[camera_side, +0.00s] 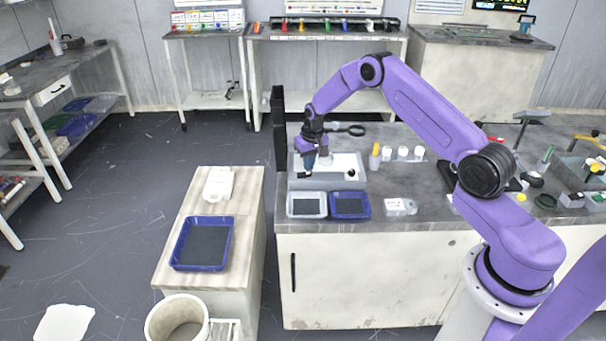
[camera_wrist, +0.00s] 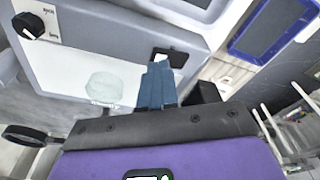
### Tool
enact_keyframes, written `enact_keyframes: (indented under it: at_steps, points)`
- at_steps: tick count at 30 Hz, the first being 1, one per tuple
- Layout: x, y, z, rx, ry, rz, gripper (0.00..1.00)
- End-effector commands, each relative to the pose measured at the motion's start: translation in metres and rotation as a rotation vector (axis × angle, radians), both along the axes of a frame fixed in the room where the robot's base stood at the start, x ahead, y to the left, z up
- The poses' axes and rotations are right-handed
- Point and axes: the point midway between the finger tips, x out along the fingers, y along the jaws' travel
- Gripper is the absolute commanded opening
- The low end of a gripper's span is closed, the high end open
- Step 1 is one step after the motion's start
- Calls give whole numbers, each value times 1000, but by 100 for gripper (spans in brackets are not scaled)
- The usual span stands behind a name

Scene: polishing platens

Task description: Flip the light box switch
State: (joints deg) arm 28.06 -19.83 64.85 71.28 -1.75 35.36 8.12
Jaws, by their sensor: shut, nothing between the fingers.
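The light box (camera_side: 325,182) is a grey box with a white top panel on the bench, under my gripper (camera_side: 308,172) in the side view. The wrist view shows its grey frame (camera_wrist: 120,35) and white panel (camera_wrist: 65,55). A black switch (camera_wrist: 170,56) sits in the frame. My gripper (camera_wrist: 157,70) is shut and empty, its blue-grey fingertips pointing at the switch and overlapping its lower left part. I cannot tell whether they touch it. A black dial (camera_wrist: 28,25) is at the box's other corner. Whether the panel is lit is unclear.
A translucent disc (camera_wrist: 103,86) lies on the panel. A magnifier (camera_side: 345,130) is behind the box. A light tray (camera_side: 307,204) and a blue tray (camera_side: 349,205) stand in front; white-capped jars (camera_side: 403,152) stand right. A tall black panel (camera_side: 279,130) rises close on the left.

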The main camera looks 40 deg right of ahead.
Motion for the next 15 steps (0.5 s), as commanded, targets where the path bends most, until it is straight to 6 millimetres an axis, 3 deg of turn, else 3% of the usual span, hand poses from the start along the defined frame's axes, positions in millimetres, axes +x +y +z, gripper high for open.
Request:
enact_keyframes:
  at_steps: [15]
  points:
    - [0, 0, -7, 0, 0, 0, 0]
